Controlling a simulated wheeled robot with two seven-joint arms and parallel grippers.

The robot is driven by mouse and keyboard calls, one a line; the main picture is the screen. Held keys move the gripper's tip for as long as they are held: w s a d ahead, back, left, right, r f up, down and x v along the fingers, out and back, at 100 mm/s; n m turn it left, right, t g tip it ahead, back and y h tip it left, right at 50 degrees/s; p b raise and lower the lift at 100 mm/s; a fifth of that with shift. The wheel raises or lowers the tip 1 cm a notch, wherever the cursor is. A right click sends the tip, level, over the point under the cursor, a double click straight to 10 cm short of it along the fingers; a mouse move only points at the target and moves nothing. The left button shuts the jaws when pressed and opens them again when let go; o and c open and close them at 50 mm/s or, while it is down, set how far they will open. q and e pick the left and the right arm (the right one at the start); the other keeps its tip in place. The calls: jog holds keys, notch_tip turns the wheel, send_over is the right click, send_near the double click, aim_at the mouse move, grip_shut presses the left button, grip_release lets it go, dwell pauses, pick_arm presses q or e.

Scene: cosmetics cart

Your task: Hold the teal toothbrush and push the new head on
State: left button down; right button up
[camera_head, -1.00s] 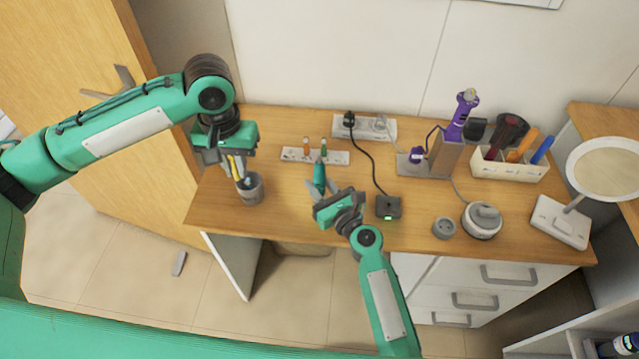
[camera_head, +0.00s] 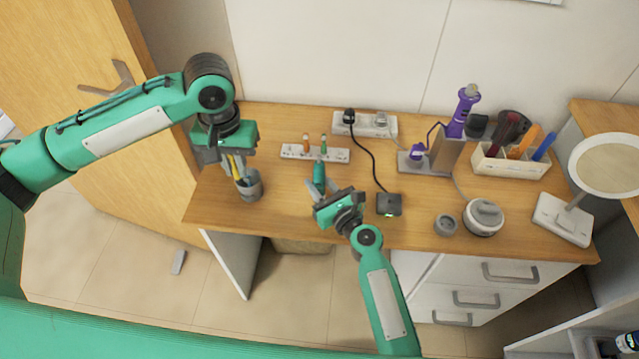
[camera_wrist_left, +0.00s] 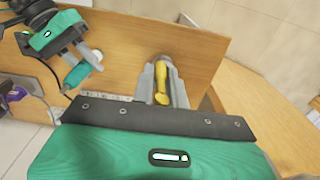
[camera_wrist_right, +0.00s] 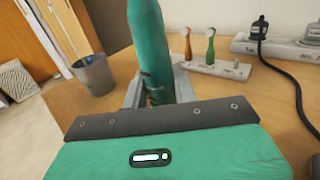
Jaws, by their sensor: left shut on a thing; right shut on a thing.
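My right gripper (camera_head: 320,188) is shut on the teal toothbrush (camera_head: 319,174) above the front middle of the desk. In the right wrist view the teal toothbrush (camera_wrist_right: 150,45) stands nearly upright between the fingers; its upper end is out of frame. Two small heads, one orange (camera_wrist_right: 187,45) and one green (camera_wrist_right: 210,47), stand upright on the white rack (camera_wrist_right: 232,70).
A power strip (camera_head: 378,126) and a black cabled box (camera_head: 389,204) lie right of the rack. Farther right are a purple device (camera_head: 461,115), a white organizer (camera_head: 508,165), a round grey-topped container (camera_head: 483,216) and a mirror (camera_head: 605,165).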

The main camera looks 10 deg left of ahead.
jog(key=o, duration=1.1)
jog(key=shift+c, duration=0.3)
jog(key=c, duration=1)
jog(key=shift+c, duration=0.2)
pick_arm(q)
jog(key=w+d+r+n, duration=0.1)
jog(key=w+d+r, duration=0.2)
jog(key=d, duration=0.5)
jog(key=w+d+r+n, duration=0.1)
jog(key=w+d+r, duration=0.1)
jog(key=w+d, duration=0.3)
jog(key=d, duration=0.3)
jog(key=shift+w+r+n, duration=0.25)
jog(key=shift+r+n, duration=0.05)
jog(key=shift+r, duration=0.1)
